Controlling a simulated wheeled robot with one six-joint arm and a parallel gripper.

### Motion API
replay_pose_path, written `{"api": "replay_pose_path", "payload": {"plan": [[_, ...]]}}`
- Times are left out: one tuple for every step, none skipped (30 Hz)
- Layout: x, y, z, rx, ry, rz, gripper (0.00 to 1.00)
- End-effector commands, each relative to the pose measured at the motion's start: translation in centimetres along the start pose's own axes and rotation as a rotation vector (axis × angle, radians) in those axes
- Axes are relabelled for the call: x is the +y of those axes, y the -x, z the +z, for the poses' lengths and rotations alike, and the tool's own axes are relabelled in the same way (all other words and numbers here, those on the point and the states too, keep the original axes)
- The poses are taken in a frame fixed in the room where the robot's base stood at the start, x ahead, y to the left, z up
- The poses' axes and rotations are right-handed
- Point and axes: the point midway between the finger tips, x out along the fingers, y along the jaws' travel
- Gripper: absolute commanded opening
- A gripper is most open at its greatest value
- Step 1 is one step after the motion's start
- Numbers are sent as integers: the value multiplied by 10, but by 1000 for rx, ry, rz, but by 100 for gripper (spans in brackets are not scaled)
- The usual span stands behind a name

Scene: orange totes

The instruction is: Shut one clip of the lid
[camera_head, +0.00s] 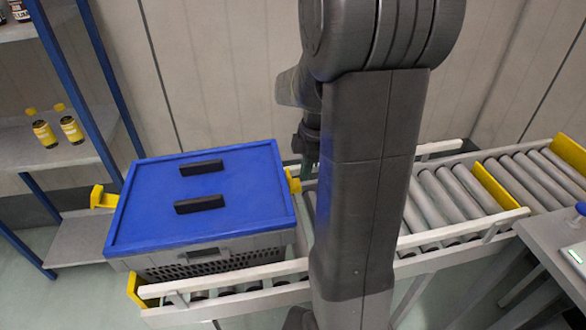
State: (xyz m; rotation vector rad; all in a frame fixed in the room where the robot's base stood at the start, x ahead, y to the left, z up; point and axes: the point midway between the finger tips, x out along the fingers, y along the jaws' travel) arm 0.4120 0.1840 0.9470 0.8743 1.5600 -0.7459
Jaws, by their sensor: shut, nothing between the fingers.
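A blue lid (228,206) lies flat on a grey crate (270,243) with slotted sides. Two black handles are on the lid's top. A yellow clip (103,197) sticks outward from the lid's left edge, swung away from the crate wall. Another yellow clip (293,182) shows at the right edge, standing out beside the lid; its lower part is hard to make out. My gripper (309,168) is shut and empty, pointing down just right of that right clip. My arm hides part of it, and I cannot tell whether it touches the clip.
The crate stands on a roller conveyor (455,247) with pale rails and yellow stops (500,187). A shelf rack (60,150) with blue posts and yellow bottles stands left. A grey table (560,240) is at the right edge. My arm covers the middle of the view.

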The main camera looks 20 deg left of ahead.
Motion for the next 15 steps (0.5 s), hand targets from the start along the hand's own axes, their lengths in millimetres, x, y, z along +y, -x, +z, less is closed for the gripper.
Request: {"api": "replay_pose_path", "payload": {"plan": [[0,1,2,0,-1,0,0],[0,1,3,0,-1,0,0],[0,1,4,0,-1,0,0],[0,1,4,0,0,0,0],[0,1,4,0,0,0,0],[0,1,4,0,0,0,0],[0,1,4,0,0,0,0],[0,1,4,0,0,0,0],[0,1,4,0,0,0,0],[0,1,4,0,0,0,0],[0,1,4,0,0,0,0],[0,2,4,0,0,0,0],[0,3,4,0,0,0,0],[0,4,4,0,0,0,0],[0,7,3,0,0,0,0]]}}
